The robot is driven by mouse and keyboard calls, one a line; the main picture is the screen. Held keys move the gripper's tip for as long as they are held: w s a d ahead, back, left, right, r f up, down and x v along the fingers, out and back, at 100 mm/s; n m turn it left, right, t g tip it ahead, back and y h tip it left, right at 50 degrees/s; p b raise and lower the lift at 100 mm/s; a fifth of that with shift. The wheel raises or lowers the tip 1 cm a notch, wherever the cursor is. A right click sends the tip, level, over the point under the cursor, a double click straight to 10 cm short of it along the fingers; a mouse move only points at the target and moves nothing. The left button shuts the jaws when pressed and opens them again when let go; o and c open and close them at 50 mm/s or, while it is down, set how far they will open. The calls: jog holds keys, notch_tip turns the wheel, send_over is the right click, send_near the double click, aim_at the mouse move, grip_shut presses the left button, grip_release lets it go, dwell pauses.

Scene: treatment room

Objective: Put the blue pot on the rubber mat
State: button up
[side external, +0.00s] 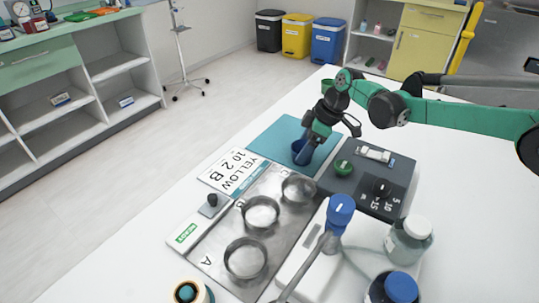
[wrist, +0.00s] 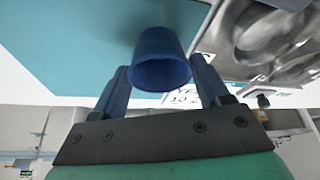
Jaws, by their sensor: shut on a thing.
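The blue pot (wrist: 160,62) is a small blue cup shape between my gripper's two fingers (wrist: 162,84) in the wrist view. My gripper is shut on it. In the side view my gripper (side external: 310,146) is over the teal rubber mat (side external: 276,134), and the blue pot (side external: 299,150) shows at its fingers. The pot is at or just above the mat's surface; I cannot tell whether it touches. The mat fills the upper left of the wrist view (wrist: 60,45).
A steel tray with round metal rings (side external: 262,212) and a printed card (side external: 233,172) lie in front of the mat. A dark control box (side external: 385,165) with a green button is to its right. A blue-topped device (side external: 340,212) and a white-lidded jar (side external: 409,240) stand nearer the camera.

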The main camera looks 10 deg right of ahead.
jog(key=o, duration=1.2)
jog(key=s+d+r+m+t+h, duration=0.15)
jog(key=s+d+r, duration=0.25)
jog(key=r, duration=0.4)
jog(key=s+d+r+m, duration=0.3)
jog(key=d+r, duration=0.2)
jog(key=r, duration=0.3)
jog(key=shift+s+d+f+m+t+h, duration=0.6)
jog(key=shift+s+d+m, duration=0.75)
jog(key=shift+s, duration=1.25)
jog(key=shift+s+d+f+m+t+h, duration=0.3)
jog(key=shift+s+d+f+m+t, duration=0.55)
jog(key=shift+s+m, duration=1.25)
jog(key=shift+s+d+f+m+t+h, duration=0.5)
jog(key=shift+s+d+f+m, duration=0.65)
jog(key=shift+s, duration=1.9)
jog(key=shift+d+r, duration=0.25)
jog(key=shift+r, duration=0.1)
